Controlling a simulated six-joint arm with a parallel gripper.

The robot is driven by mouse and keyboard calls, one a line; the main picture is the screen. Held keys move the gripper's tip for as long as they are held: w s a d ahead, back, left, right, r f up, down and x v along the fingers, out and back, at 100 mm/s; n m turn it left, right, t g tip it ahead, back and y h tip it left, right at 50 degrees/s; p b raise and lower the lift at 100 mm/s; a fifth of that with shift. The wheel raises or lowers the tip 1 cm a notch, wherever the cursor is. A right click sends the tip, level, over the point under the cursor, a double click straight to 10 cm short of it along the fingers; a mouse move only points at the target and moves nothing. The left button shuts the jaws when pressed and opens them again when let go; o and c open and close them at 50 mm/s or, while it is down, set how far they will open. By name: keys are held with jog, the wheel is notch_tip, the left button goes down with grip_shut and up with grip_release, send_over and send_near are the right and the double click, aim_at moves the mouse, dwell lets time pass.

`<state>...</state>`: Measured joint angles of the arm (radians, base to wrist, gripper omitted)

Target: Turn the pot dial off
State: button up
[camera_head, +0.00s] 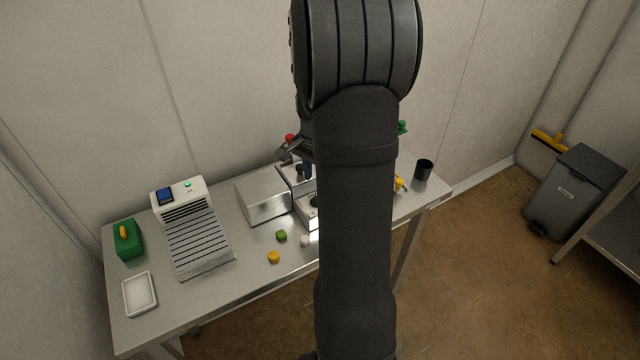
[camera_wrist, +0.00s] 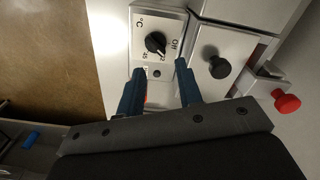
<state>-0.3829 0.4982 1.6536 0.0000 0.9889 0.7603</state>
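The pot dial (camera_wrist: 156,42) is a round black knob on a pale metal panel (camera_wrist: 143,24) marked "°C", "Off" and numbers. I cannot clearly tell which mark its pointer faces. My gripper (camera_wrist: 160,71) has two blue fingers, spread apart, with nothing visible between them. In the wrist view the fingertips lie just below the dial, one to each side; I see no contact. In the head view my arm hides most of the pot unit (camera_head: 307,220), and a blue finger (camera_head: 307,166) shows beside the arm.
A black knob (camera_wrist: 220,67) and a red knob (camera_wrist: 286,102) sit right of the dial. A metal box (camera_head: 263,196), a slatted machine (camera_head: 198,240), small green (camera_head: 281,236), white (camera_head: 305,241) and yellow (camera_head: 274,257) pieces, and a black cup (camera_head: 423,170) stand on the table.

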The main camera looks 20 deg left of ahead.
notch_tip(320, 180, up, 11)
jog(key=n, duration=0.6)
jog(key=f, duration=1.7)
jog(key=shift+s+d+f, duration=0.15)
jog(key=shift+s+f, duration=0.05)
jog(key=shift+s, duration=0.2)
jog(key=shift+c, duration=0.4)
